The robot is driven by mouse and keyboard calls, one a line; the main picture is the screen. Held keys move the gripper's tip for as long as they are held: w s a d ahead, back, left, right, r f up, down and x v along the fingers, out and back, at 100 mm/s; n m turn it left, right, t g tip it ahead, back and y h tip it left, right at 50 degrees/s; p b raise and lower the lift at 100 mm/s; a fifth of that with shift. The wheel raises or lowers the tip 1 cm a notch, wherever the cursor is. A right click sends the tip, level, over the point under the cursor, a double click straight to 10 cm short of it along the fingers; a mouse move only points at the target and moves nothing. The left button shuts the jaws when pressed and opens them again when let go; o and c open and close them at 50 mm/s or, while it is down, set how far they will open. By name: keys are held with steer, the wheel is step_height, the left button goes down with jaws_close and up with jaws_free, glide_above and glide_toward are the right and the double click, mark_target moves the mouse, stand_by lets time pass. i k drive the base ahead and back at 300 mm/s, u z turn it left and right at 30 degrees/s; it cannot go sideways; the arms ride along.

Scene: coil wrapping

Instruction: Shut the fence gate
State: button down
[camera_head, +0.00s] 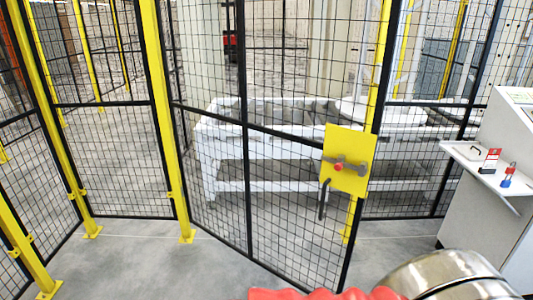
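The fence gate (290,190) is a black-framed wire mesh panel. It joins a yellow post (165,110) at its left side. Its free right side is swung out toward me, so its bottom edge slants forward across the floor and the gate stands ajar. A yellow latch plate (347,158) with a red knob and a dark handle hanging below it sits at the free edge. Another yellow post (349,222) shows partly behind that edge, apart from the gate's lower corner. My gripper cannot be made out in this view.
A white console (480,215) with a small shelf holding a red and a blue padlock stands at the right. A white frame bench (270,155) is behind the mesh. Fixed fence panels (110,160) run left. Red and shiny metal parts fill the bottom edge. Grey floor lies clear at left.

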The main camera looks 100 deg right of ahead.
mark_target(358, 148)
steer(key=u, duration=0.1)
steer(key=k, duration=2.15)
steer(key=z, duration=0.75)
steer(key=i, duration=0.45)
